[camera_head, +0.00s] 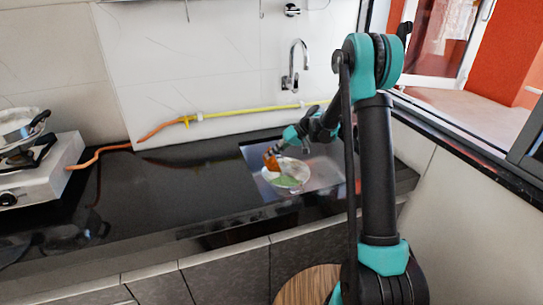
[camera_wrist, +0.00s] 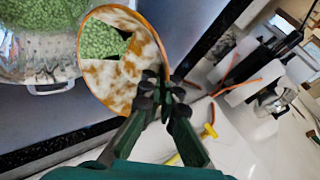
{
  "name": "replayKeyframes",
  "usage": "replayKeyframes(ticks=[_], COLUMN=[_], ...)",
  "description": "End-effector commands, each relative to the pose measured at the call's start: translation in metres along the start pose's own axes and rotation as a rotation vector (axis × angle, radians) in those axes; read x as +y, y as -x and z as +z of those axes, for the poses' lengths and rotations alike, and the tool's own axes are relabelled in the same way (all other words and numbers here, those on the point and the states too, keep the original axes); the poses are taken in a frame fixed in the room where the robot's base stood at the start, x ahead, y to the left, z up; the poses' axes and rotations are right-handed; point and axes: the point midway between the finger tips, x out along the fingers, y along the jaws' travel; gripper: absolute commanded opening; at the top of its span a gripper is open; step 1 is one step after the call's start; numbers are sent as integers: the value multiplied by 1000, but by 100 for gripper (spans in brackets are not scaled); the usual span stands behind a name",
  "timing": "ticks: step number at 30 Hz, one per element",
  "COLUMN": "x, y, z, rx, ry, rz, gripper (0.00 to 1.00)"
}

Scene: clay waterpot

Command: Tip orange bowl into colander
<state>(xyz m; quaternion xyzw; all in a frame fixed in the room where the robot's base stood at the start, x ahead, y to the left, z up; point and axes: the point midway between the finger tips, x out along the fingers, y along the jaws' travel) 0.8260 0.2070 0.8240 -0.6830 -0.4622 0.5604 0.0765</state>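The orange bowl (camera_wrist: 125,75) has an orange rim and a blotchy white and orange inside. Green pea-like bits (camera_wrist: 100,40) show within its rim at the left. My gripper (camera_wrist: 163,90) is shut on the bowl's near rim. In the head view the bowl (camera_head: 270,159) is tilted at the colander's upper left edge, by my gripper (camera_head: 280,147). The metal colander (camera_wrist: 40,55) holds more green bits in the wrist view. It also shows in the head view (camera_head: 300,172), in the sink area. Whether bowl and colander touch, I cannot tell.
A dark counter (camera_head: 150,200) runs along the wall, mostly clear. A faucet (camera_head: 293,65) is above the sink (camera_head: 325,170). A yellow and orange hose (camera_head: 230,115) runs along the wall to a stove (camera_head: 45,170) with a pot (camera_head: 15,122) at left.

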Motion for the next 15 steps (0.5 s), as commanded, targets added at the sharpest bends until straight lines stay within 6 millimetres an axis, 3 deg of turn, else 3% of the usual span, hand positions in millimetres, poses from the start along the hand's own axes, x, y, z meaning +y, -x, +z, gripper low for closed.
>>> replayKeyframes(ticks=[15], x=[2], y=[4], z=[0], rx=[13], ry=[-7], rz=[-32], gripper=[0])
